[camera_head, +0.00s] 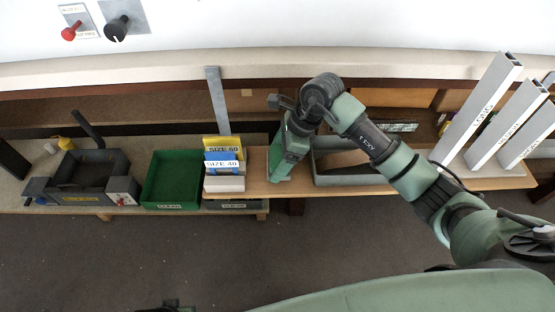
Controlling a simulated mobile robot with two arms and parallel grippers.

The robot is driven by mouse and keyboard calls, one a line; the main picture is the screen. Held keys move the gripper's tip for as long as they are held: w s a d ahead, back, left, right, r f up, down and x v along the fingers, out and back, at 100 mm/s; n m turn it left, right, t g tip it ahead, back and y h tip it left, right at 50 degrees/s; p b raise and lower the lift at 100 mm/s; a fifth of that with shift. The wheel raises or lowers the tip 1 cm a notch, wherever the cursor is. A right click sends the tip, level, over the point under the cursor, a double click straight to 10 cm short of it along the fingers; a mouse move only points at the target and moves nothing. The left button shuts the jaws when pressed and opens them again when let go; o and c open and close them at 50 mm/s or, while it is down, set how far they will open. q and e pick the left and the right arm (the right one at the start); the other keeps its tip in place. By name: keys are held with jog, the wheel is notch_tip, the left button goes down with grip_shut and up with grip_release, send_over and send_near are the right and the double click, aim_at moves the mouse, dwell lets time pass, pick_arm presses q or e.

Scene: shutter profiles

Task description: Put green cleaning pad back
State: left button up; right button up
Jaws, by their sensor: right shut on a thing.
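My right gripper (281,174) points down over the wooden bench, between the size-labelled boxes and a grey tray. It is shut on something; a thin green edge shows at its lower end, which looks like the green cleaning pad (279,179). Most of the pad is hidden by the gripper. A green open bin (171,205) with a "CLEAN" label stands to the left and looks empty. My left gripper is not in view.
Boxes with yellow, blue and white fronts (224,165) stand between the bin and my gripper. A grey tray (345,180) lies right of it. A dark machine (82,185) stands far left. Tall pale profiles (478,108) lean at the right.

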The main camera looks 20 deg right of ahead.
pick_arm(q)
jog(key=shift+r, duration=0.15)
pick_arm(e)
jog(key=shift+f, duration=0.3)
jog(key=shift+f, duration=0.1)
jog(key=o, duration=1.4)
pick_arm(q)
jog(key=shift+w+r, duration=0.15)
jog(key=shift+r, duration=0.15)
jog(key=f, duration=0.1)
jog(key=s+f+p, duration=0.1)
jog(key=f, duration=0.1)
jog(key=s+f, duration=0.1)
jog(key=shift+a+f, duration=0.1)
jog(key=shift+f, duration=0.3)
pick_arm(e)
jog(key=v, duration=1.2)
